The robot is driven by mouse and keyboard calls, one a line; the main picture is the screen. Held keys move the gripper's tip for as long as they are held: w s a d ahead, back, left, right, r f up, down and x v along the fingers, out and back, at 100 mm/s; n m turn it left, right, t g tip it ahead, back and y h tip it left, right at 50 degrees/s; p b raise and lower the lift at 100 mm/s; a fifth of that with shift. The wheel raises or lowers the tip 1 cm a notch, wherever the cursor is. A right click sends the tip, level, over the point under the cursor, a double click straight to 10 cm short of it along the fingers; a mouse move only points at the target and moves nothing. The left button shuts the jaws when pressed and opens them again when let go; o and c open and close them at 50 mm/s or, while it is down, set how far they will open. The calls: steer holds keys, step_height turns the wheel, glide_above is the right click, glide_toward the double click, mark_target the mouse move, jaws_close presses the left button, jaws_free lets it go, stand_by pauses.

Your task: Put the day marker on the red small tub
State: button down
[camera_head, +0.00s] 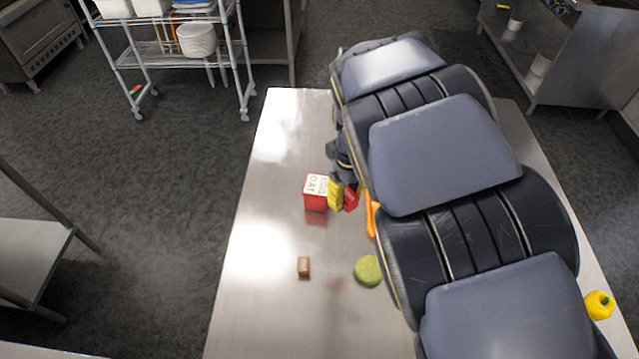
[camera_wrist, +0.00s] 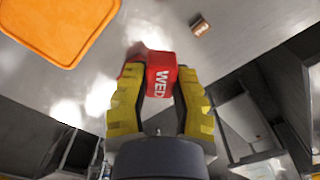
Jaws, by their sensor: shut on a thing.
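The red small tub (camera_head: 316,201) stands on the steel table in the head view, with black lettering on its white top. My gripper (camera_head: 343,197) is just right of it, partly hidden by my arm. In the wrist view its yellow fingers (camera_wrist: 160,85) are shut on the day marker (camera_wrist: 162,78), a red piece lettered "WED". The marker also shows as a small red patch by the fingers in the head view (camera_head: 351,200). A red shape behind the marker in the wrist view is mostly hidden; I cannot tell whether marker and tub touch.
A small brown block (camera_head: 303,266) and a green round item (camera_head: 367,270) lie nearer on the table. An orange board (camera_wrist: 60,28) lies mostly hidden by my arm in the head view. A yellow pepper (camera_head: 599,305) is at the right edge. The table left of the tub is clear.

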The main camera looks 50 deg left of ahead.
steer(key=s+a, duration=0.2)
glide_above(316, 184)
steer(key=shift+n, duration=0.4)
steer(key=f, duration=0.8)
steer(key=shift+s+d+f, duration=0.1)
steer(key=shift+s+d, duration=0.1)
steer(key=shift+d, duration=0.1)
steer(key=shift+w+a+f, duration=0.2)
steer(key=shift+a+f, duration=0.05)
steer(key=shift+f, duration=1.75)
steer(key=shift+f, duration=0.2)
steer(key=c, duration=1)
jaws_free()
steer(key=shift+o, duration=0.2)
